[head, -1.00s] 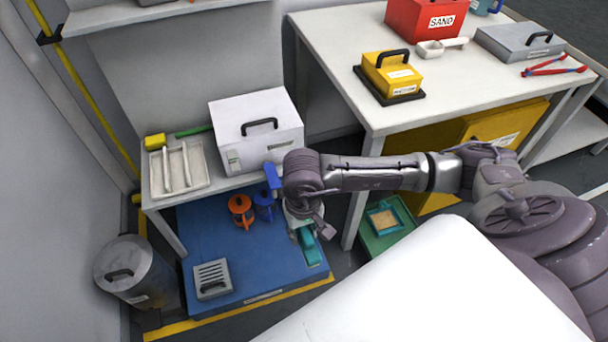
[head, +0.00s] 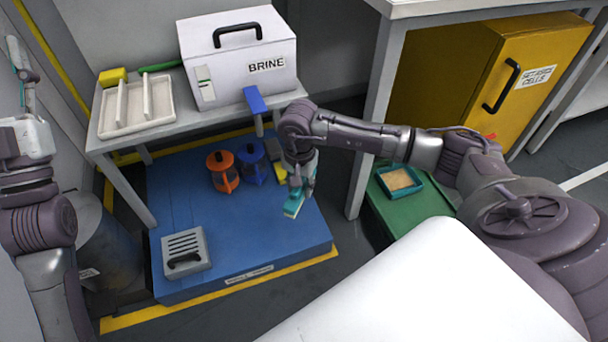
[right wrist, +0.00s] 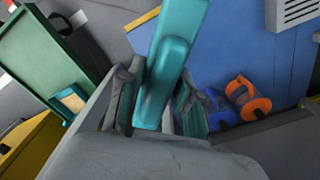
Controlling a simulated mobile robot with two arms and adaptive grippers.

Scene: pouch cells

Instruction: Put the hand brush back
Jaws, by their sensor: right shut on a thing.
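The teal hand brush (head: 293,206) is in my right gripper (head: 300,183), which is shut on it above the right part of the blue platform (head: 290,235). In the right wrist view the brush (right wrist: 170,58) sticks out from between the fingers, over the blue platform. Whether it touches anything below cannot be told. My left gripper (head: 20,62) is at the left edge of the head view, pointing up and far from the brush; its jaws are too unclear to read.
An orange lantern-like object (head: 222,172) and a blue one (head: 252,163) stand behind the brush. A grey slatted box (head: 184,252) is at the front left. A bench with a white BRINE box (head: 240,65) overhangs the platform. A teal tray (head: 399,181) sits on a green box (head: 425,208).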

